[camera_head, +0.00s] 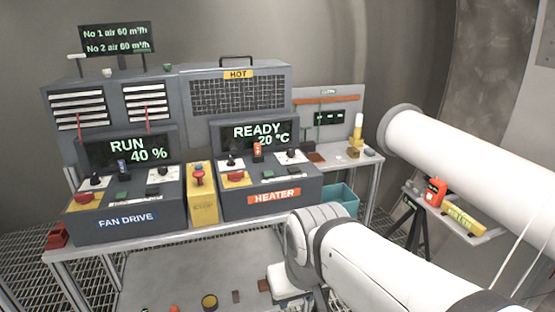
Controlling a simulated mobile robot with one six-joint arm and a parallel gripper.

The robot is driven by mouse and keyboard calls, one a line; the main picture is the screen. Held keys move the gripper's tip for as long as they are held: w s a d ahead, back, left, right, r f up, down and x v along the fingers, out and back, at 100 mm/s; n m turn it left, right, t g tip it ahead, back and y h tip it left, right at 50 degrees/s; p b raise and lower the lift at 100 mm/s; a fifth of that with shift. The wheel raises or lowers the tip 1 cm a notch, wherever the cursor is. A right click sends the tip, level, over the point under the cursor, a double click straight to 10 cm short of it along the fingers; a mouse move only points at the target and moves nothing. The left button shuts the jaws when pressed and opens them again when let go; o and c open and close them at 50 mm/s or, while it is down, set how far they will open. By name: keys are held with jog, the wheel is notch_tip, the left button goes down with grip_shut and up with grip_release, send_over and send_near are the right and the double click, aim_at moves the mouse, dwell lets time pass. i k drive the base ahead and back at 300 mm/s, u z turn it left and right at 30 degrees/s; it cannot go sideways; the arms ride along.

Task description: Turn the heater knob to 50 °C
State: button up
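The heater unit (272,197) is a dark grey box on the bench with an orange HEATER label. Its display (258,135) reads READY and 20 °C in green. On its sloped top, a dark control (231,160) sits on a white plate at the left. A dark knob-like control (291,154) sits on another white plate at the right. Their markings are too small to read, so I cannot tell which sets the temperature. An orange-red switch (257,151) stands between them. My white arm reaches in from the right, in front of the bench. My gripper is not visible.
The fan drive unit (127,222) on the left reads RUN 40 %. A yellow box with a red button (201,205) stands between the units. A teal bin (341,197) is at the right. A side table (470,231) holds a red object and a yellow one.

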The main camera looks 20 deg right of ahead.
aim_at(290, 153)
jog(key=u, duration=0.85)
jog(key=k, duration=0.15)
jog(key=z, duration=1.45)
jog(key=i, duration=1.45)
jog(key=u, duration=0.75)
jog(key=i, duration=0.5)
jog(key=z, duration=0.15)
